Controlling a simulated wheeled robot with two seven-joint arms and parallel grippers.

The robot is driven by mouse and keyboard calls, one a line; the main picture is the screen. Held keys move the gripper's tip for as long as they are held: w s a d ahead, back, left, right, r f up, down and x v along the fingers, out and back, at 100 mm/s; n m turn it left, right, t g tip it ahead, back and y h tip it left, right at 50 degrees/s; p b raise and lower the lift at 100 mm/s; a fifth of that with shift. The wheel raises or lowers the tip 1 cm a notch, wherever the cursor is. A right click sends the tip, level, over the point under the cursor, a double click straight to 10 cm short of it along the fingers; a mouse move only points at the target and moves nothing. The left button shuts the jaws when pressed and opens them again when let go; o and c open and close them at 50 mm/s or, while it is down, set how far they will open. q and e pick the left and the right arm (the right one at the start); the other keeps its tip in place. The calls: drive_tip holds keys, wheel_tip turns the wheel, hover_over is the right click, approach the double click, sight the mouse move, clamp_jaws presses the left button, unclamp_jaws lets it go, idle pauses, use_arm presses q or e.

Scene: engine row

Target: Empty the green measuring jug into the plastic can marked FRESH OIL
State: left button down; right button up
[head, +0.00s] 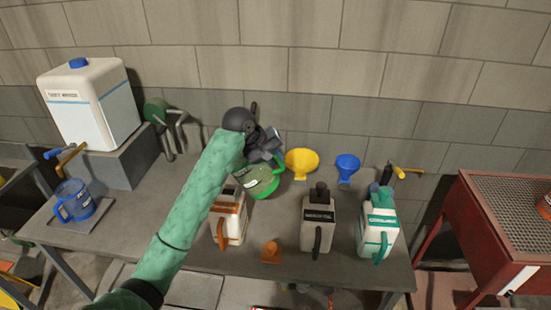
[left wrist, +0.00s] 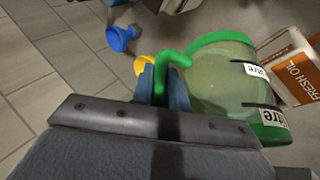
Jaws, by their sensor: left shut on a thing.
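The green measuring jug (head: 257,175) has a clear, pale body with green bands. My left gripper (head: 262,158) is shut on its green handle; the wrist view shows the handle (left wrist: 172,75) between the fingers. The jug (left wrist: 222,82) looks tilted, and pale greenish contents seem to show through its wall. The white can with orange trim (head: 229,217) stands just in front and left of the jug, partly behind my arm. Its FRESH OIL label reads in the wrist view (left wrist: 295,78). No stream of oil is visible. My right gripper is not in view.
A yellow funnel (head: 301,161) and a blue funnel (head: 347,166) are at the back by the wall. A dark-trimmed can (head: 317,222) and a green-trimmed can (head: 378,228) stand to the right. A blue jug (head: 75,202) and a large white container (head: 88,105) are left.

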use_arm(q)
drive_tip(key=shift+a+r+n+h, duration=0.3)
drive_tip(key=shift+a+r+h, duration=0.65)
drive_tip(key=shift+h, duration=0.45)
idle(2.8)
drive_tip(key=shift+a+r+n+h, duration=0.15)
drive_tip(key=shift+a+r+h, duration=0.15)
drive_tip(key=shift+a+h, duration=0.35)
drive_tip(key=shift+a+r+n+h, duration=0.15)
drive_tip(key=shift+a+r+h, duration=0.1)
drive_tip(key=shift+a+h, duration=0.35)
idle(2.6)
